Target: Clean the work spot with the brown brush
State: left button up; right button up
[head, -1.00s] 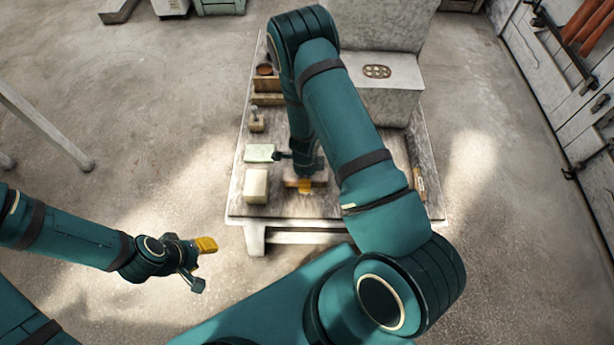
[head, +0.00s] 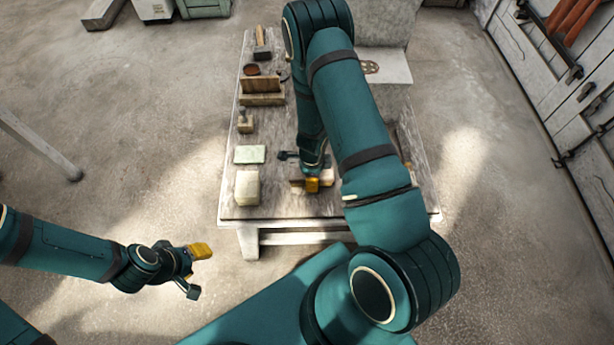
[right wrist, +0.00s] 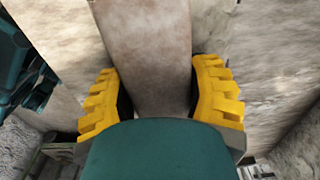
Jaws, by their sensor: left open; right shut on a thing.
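My right gripper (head: 312,185) is low over the front middle of the work table (head: 275,209). In the right wrist view its yellow fingers (right wrist: 160,95) are on both sides of a brown, flat-sided piece, which looks like the brown brush (right wrist: 150,45), and are shut on it. In the head view only a bit of the brush (head: 297,183) shows beside the fingers. I cannot tell whether its underside touches the table. My left gripper (head: 192,270) is open and empty, off the table at the lower left. My right arm hides much of the tabletop.
A cream block (head: 247,187), a pale green block (head: 250,154) and a small knobbed block (head: 245,121) line the table's left side. Behind them are a wooden holder (head: 262,92), a brown bowl (head: 252,69) and a dark-based tool (head: 262,45).

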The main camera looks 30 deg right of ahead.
aim_at(296, 173)
jog(key=shift+w+a+r+p, duration=0.1)
jog(key=shift+w+a+p, duration=0.35)
jog(key=shift+a, duration=0.35)
jog(key=shift+w+a+p, duration=0.2)
jog(key=shift+w+a, duration=0.15)
jog(key=shift+a, duration=0.2)
jog(key=shift+w+a+p, duration=0.15)
jog(key=shift+w+a, duration=0.2)
jog(key=shift+a, duration=0.2)
jog(key=shift+s+d+r, duration=0.3)
jog(key=shift+d, duration=0.2)
jog(key=shift+s+d+r, duration=0.25)
jog(key=shift+d+r, duration=0.05)
jog(key=shift+d, duration=0.15)
jog(key=shift+a+p, duration=0.15)
jog(key=shift+p, duration=0.15)
jog(key=shift+w+a+f+p, duration=0.1)
jog(key=shift+w+a+p, duration=0.25)
jog(key=shift+w+a, duration=0.45)
jog(key=shift+s+a, duration=0.1)
jog(key=shift+s, duration=0.05)
